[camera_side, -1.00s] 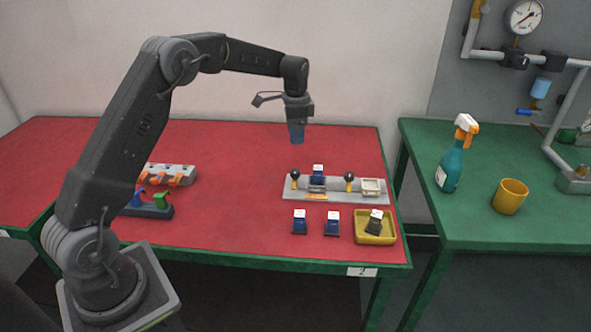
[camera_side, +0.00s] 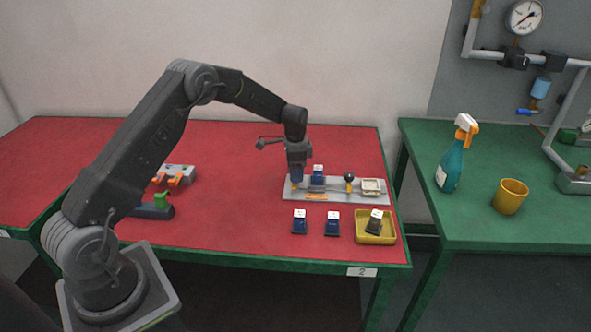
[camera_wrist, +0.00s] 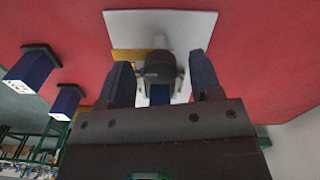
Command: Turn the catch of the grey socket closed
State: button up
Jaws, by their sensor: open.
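The grey socket plate (camera_side: 334,196) lies on the red table, with a blue block with a white top (camera_side: 318,172) standing at its middle. A black ball knob on a yellow post (camera_side: 349,178) stands right of that block. My gripper (camera_side: 295,183) is low over the plate's left end and hides the left knob in the side view. In the wrist view my gripper (camera_wrist: 161,82) is open, its blue fingers on either side of a dark knob (camera_wrist: 160,66). I cannot tell whether they touch it. The plate (camera_wrist: 190,28) shows behind, with an orange strip (camera_wrist: 126,55).
Two blue blocks (camera_side: 300,222) (camera_side: 332,223) stand in front of the plate, beside a yellow tray (camera_side: 361,238) holding another block. A cream square holder (camera_side: 371,187) sits on the plate's right end. A grey rack with orange parts (camera_side: 180,174) lies left. The table between is clear.

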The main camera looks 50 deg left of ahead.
jog(key=shift+c, duration=0.4)
jog(key=c, duration=0.8)
jog(key=shift+c, duration=0.2)
jog(key=n, duration=0.4)
jog(key=shift+n, duration=0.3)
jog(key=n, duration=0.4)
jog(key=shift+n, duration=0.3)
jog(key=n, duration=0.4)
jog(key=shift+n, duration=2.4)
